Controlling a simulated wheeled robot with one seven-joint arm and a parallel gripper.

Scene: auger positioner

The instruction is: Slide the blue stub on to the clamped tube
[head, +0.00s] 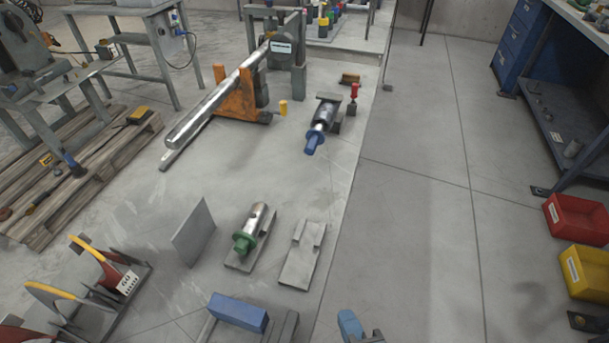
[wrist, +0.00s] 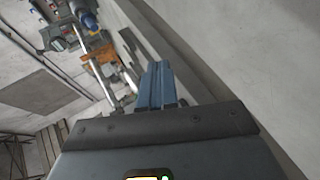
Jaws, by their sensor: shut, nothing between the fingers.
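The blue stub (head: 313,143) is a short metal cylinder with a blue knob end facing the camera. It lies along a dark grey holder (head: 326,99) at the middle of the floor strip, and I cannot tell how far its far end sits on a tube. A long shiny tube (head: 205,112) is held at a slant by an orange stand (head: 240,103). My gripper (head: 349,322) shows at the bottom edge of the head view, well apart from the stub. In the wrist view its blue fingers (wrist: 158,86) are together with nothing between them.
A green-ended metal stub (head: 252,229) lies on a grey cradle, with an empty cradle (head: 302,255) to its right. A thin upright plate (head: 194,232) and a blue block (head: 238,312) stand nearby. Red (head: 575,220) and yellow bins (head: 584,271) are at right.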

